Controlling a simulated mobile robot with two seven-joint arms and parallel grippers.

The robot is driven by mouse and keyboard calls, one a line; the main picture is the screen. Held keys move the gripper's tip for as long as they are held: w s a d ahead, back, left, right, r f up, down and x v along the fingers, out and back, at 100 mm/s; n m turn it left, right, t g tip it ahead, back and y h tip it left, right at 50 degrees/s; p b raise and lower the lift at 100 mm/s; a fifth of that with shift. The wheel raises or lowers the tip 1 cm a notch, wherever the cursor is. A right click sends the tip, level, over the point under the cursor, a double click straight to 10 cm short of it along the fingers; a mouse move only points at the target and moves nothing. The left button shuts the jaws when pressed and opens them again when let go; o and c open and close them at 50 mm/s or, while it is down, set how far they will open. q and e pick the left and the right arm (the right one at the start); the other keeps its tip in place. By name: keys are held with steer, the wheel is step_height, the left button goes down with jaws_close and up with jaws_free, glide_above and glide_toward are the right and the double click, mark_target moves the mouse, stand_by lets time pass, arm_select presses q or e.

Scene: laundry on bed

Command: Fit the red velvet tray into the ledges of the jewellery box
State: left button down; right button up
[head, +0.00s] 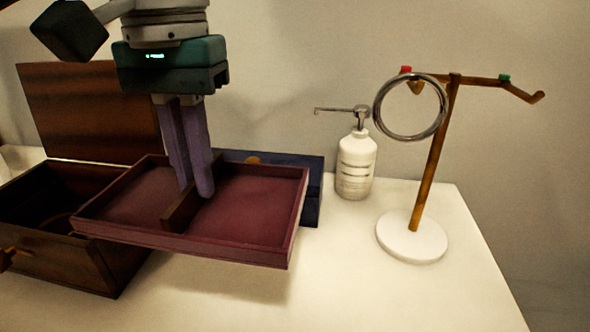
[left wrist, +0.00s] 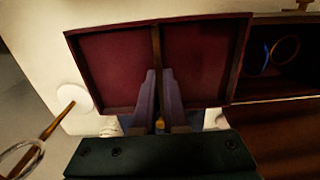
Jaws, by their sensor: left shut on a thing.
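The red velvet tray (head: 245,205) is a shallow dark red tray with a wooden divider. My left gripper (head: 190,190) is shut on that divider and holds the tray above the table. The tray also shows in the left wrist view (left wrist: 198,60), with the fingers (left wrist: 158,90) on either side of the divider. The wooden jewellery box (head: 85,270) stands open at the left, its lid (head: 90,105) raised behind. The tray is mostly to the right of the box and overlaps its right side in the head view. The ledges cannot be made out. My right gripper is not seen.
A dark blue box (head: 312,185) stands behind the tray. A white pump bottle (head: 356,165) and a wooden stand (head: 430,170) with a silver hoop (head: 436,128) are to the right. Ring-shaped items (left wrist: 285,50) lie inside the jewellery box. The front right table is clear.

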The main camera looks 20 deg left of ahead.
arm_select(q)
step_height(320, 180, up, 7)
steer(key=shift+r+p, duration=0.1)
steer(key=shift+p, duration=0.65)
steer(key=shift+d+r, duration=0.1)
steer(key=shift+r, duration=0.25)
steer(key=s+d+r+m+p, duration=0.1)
steer(key=s+r+p, duration=0.1)
steer(key=r+p, duration=1.4)
steer(key=s+d+r+p, duration=0.2)
steer(key=s+r+p, duration=0.1)
steer(key=r+p, duration=1.3)
steer(key=s+d+r+m+p, duration=0.1)
steer(key=s+r+p, duration=0.2)
steer(key=r+p, duration=1.3)
step_height(320, 180, up, 2)
steer(key=shift+d+m+p, duration=0.25)
steer(key=shift+m+p, duration=0.05)
steer(key=shift+p, duration=0.05)
steer(key=shift+s+f, duration=0.1)
